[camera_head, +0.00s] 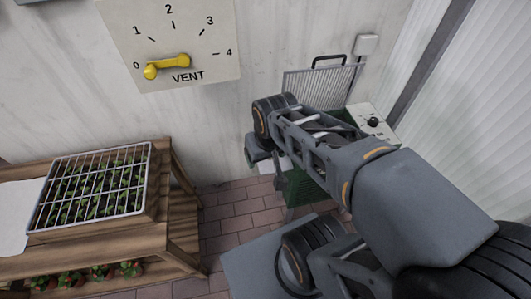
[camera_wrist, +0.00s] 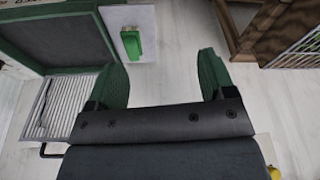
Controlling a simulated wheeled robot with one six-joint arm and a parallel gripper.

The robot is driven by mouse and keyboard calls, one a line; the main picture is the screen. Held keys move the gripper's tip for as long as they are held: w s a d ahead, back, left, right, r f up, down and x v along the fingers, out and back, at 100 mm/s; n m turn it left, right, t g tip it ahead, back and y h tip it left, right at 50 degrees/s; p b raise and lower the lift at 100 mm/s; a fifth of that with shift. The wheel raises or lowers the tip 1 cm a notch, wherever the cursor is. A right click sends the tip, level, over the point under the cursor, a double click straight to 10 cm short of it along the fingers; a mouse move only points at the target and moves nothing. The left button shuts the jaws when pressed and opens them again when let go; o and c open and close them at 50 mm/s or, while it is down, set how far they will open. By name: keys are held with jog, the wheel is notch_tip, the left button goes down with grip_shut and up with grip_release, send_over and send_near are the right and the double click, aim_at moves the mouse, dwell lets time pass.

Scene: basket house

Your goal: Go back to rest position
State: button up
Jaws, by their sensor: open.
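My gripper (camera_wrist: 163,68) is open, with its two green fingers apart and nothing between them in the wrist view. In the head view my arm reaches from the lower right toward the wall, and its end is in front of a green box (camera_head: 302,192). The arm hides much of that box, and the finger gap cannot be made out there. In the wrist view a white plate with a green handle (camera_wrist: 131,42) shows beyond the fingers, apart from them.
A VENT dial (camera_head: 208,72) with a yellow pointer (camera_head: 167,66) near 0 hangs on the wall. A wooden bench (camera_head: 185,240) at left carries a wire-covered seedling tray (camera_head: 148,180). Brick floor (camera_head: 230,212) is clear between bench and box.

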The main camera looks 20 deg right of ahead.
notch_tip(320, 180, up, 11)
jog(key=p, duration=0.9)
jog(key=shift+s+a+f+t, duration=0.15)
jog(key=shift+s+f+t, duration=0.05)
jog(key=shift+t, duration=0.1)
